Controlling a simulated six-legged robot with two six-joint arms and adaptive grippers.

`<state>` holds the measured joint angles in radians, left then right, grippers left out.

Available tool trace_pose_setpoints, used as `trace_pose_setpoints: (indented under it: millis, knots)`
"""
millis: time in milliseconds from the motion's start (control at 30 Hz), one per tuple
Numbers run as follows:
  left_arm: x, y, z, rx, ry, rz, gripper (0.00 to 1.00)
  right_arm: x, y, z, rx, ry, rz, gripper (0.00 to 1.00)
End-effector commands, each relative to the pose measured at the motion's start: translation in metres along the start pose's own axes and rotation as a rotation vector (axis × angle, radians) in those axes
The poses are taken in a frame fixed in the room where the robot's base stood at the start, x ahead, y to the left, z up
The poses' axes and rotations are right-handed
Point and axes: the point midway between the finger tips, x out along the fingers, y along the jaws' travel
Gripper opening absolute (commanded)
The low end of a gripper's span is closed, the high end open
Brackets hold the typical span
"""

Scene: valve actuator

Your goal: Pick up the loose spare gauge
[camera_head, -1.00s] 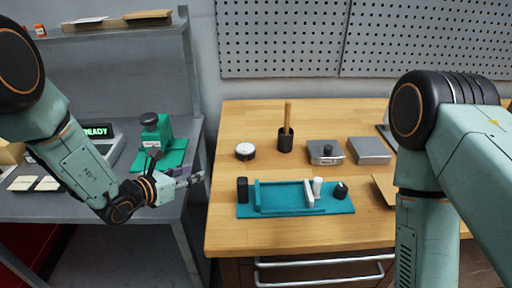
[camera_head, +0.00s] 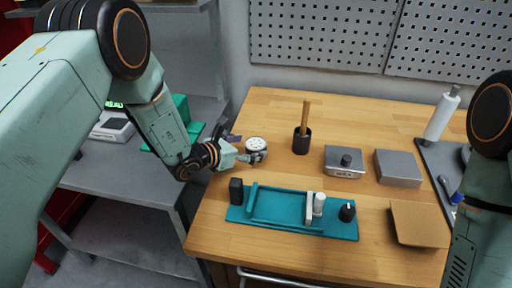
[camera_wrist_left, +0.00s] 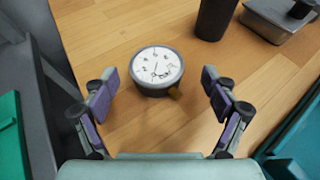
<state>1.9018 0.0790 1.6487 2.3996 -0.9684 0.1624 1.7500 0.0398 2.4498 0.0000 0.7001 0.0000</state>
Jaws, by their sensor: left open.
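The spare gauge (camera_head: 256,144) is a small round dial with a white face and dark rim, lying loose on the wooden bench near its left edge. My right gripper is out of view; only my right arm shows at the right edge.
A teal fixture (camera_head: 290,223) lies in front of the gauge. A black cup with a wooden handle (camera_head: 302,141) stands to its right, then two grey metal blocks (camera_head: 344,160) (camera_head: 397,168). A brown plate (camera_head: 418,224) lies at right. A grey shelf (camera_head: 110,166) is left of the bench.

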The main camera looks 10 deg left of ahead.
Motion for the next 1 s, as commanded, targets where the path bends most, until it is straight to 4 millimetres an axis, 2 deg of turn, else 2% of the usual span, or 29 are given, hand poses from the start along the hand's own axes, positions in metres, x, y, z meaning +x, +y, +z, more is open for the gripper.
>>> trace_pose_setpoints:
  millis: [300, 633, 1000]
  knots:
    - [0.030, 0.006, -0.005, 0.001, 0.000, 0.001, 0.86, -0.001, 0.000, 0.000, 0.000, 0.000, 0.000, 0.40]
    - [0.034, 0.006, -0.005, -0.001, 0.000, 0.001, 0.85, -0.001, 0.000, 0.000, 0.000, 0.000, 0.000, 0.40]
    - [0.037, 0.005, -0.004, -0.001, 0.000, 0.001, 0.53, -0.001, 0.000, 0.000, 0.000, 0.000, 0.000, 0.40]
